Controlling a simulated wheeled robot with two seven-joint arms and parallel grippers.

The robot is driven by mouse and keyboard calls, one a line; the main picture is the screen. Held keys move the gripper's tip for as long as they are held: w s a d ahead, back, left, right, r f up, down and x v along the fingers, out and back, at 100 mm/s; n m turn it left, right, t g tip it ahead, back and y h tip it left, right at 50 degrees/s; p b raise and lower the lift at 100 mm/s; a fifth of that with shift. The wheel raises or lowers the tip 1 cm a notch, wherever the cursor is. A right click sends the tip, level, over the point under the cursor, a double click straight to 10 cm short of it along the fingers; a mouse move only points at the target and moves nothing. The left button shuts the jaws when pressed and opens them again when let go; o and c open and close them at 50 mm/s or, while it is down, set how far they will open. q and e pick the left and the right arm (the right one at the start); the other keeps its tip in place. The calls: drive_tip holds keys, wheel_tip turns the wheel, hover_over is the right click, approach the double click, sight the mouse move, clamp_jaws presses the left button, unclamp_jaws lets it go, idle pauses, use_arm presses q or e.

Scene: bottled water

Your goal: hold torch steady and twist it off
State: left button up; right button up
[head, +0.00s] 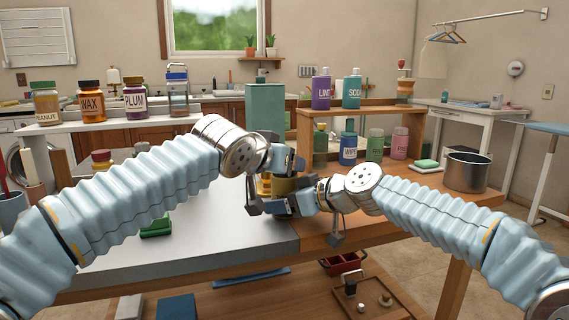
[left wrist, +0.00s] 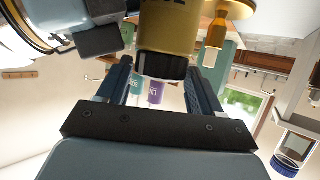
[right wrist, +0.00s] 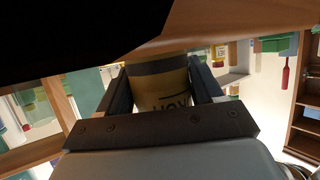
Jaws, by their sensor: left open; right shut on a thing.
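No torch can be made out. A yellow jar-like cylinder (head: 265,186) with dark bands and partly hidden lettering stands near the middle of the table, largely covered by my grippers. My right gripper (head: 281,203) is shut around its lower body, and the right wrist view shows the yellow body (right wrist: 160,92) between the fingers. My left gripper (head: 285,160) is open at its top. In the left wrist view the dark cap (left wrist: 161,66) of the yellow cylinder (left wrist: 168,25) lies between the spread fingers. I cannot tell whether they touch it.
A tall teal container (head: 265,108) stands just behind. A wooden shelf (head: 375,117) with several bottles is at the back right, near a metal pot (head: 467,172). The grey front tabletop (head: 215,235) is mostly clear.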

use_arm(q)
drive_tip(key=shift+w+d+f, duration=0.25)
drive_tip(key=shift+w, duration=0.35)
drive_tip(key=c, duration=0.7)
drive_tip(key=shift+f+m+g+h, duration=0.1)
drive_tip(key=shift+m+g+h, duration=0.2)
drive_tip(key=shift+m, duration=0.1)
drive_tip(key=shift+m+g+h, duration=0.3)
drive_tip(key=shift+m+h, duration=0.1)
